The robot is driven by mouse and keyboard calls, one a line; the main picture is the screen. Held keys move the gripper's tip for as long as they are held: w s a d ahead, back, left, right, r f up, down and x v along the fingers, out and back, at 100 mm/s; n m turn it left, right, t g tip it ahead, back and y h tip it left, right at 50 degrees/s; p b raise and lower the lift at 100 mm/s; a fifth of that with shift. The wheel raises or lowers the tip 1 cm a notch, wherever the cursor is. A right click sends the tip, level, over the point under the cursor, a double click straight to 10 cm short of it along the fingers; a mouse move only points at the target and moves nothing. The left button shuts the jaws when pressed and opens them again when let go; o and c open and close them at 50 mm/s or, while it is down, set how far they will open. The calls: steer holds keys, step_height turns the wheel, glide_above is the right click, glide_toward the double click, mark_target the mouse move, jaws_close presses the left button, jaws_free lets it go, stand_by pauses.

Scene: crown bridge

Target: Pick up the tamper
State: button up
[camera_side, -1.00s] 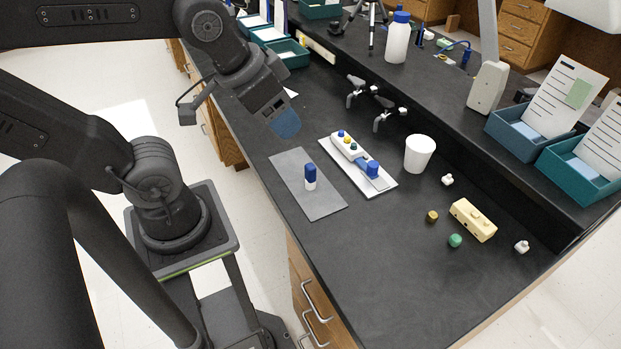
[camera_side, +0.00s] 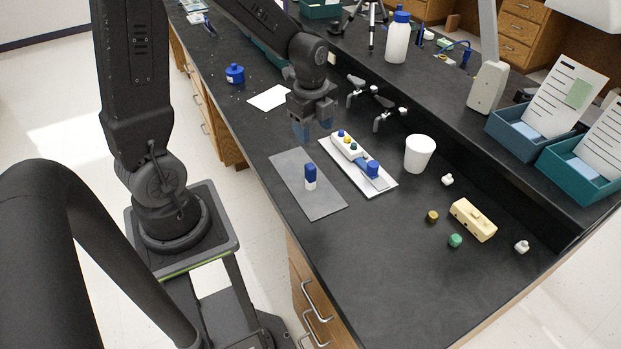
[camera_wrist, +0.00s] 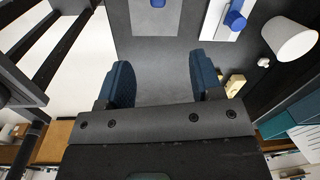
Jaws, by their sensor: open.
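A small upright piece with a blue top and white lower end (camera_side: 310,176), which looks like the tamper, stands on a grey mat (camera_side: 322,204). In the wrist view its blue part (camera_wrist: 157,3) is cut by the top edge, over the mat (camera_wrist: 155,20). My gripper (camera_side: 312,130) hangs above the counter, behind the piece and near the far end of the mat and white tray. In the wrist view my gripper (camera_wrist: 161,78) has its blue fingers wide apart with nothing between them.
A white tray (camera_side: 384,186) beside the mat holds a device with coloured knobs (camera_side: 350,146) and a blue cylinder (camera_side: 373,168). A white cup (camera_side: 419,153), taps (camera_side: 385,112) and a cream block (camera_side: 473,219) stand to the right. The front counter is clear.

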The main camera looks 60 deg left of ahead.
mark_target(310, 176)
steer(key=f+m, duration=0.1)
steer(key=a+f, duration=0.1)
steer(key=a+f+m, duration=0.1)
steer(key=f, duration=0.1)
steer(key=shift+w+a+m+g, duration=0.1)
steer(key=shift+w+m+g, duration=0.2)
steer(key=shift+g, duration=0.1)
step_height(310, 176, down, 8)
steer(key=shift+r, duration=0.1)
steer(key=shift+a+f, duration=0.1)
steer(key=shift+f, duration=2.85)
steer(key=c, duration=1)
steer(key=shift+r, duration=0.1)
